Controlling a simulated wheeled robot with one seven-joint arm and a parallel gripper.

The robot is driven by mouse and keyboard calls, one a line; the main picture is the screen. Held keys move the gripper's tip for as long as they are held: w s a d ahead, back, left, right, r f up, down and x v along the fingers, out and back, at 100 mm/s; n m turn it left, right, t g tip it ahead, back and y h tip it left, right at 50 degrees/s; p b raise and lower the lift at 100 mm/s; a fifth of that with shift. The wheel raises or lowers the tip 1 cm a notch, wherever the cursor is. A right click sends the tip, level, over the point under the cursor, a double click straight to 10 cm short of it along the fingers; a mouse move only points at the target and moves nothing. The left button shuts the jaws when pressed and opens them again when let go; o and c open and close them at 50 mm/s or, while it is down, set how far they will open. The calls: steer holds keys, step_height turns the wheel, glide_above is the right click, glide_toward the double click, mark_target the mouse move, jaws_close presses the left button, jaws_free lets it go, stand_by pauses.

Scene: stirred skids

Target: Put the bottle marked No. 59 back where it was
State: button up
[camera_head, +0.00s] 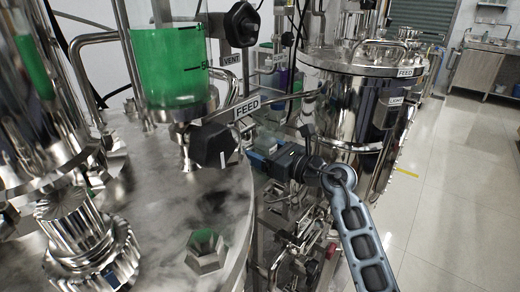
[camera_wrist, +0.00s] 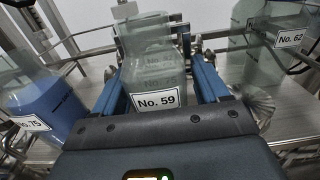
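The bottle marked No. 59 (camera_wrist: 155,65) is clear greenish glass with a white label facing the wrist camera. It stands between the two blue fingers of my gripper (camera_wrist: 160,62), which lie close along its left and right sides. My gripper looks shut on it. The palm hides the bottle's lower end, so I cannot tell whether it rests on anything. In the head view, my gripper (camera_head: 256,160) is right of the steel vessel lid, its fingers pointing left and partly hidden behind a black knob.
In the wrist view, a blue-filled bottle No. 75 (camera_wrist: 38,95) is at left and a clear bottle No. 62 (camera_wrist: 262,45) at right, with metal rails around.

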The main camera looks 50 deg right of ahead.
steer(key=shift+o, duration=0.2)
steer(key=shift+r, duration=0.25)
steer(key=s+b, duration=0.1)
steer(key=s, duration=1.1)
steer(key=s+a+m+t+y, duration=0.1)
steer(key=s+a+m+t, duration=0.15)
steer(key=a+m, duration=0.5)
steer(key=s+a+m+t+y, duration=0.1)
steer(key=s+a+m, duration=0.35)
steer(key=a, duration=0.55)
steer(key=s+a+f+m+g+h, duration=0.1)
steer(key=s+a+f+m+g, duration=0.1)
steer(key=s+m, duration=0.7)
steer(key=s+a+f+m+g+h, duration=0.1)
steer(key=s+a+f+m+g, duration=0.2)
steer(key=s+m, duration=0.6)
steer(key=shift+s+a+f+m+g+h, duration=0.25)
steer(key=shift+f+m+g, duration=0.6)
steer(key=shift+m, duration=2.35)
steer(key=shift+w, duration=0.1)
steer(key=shift+c, duration=0.3)
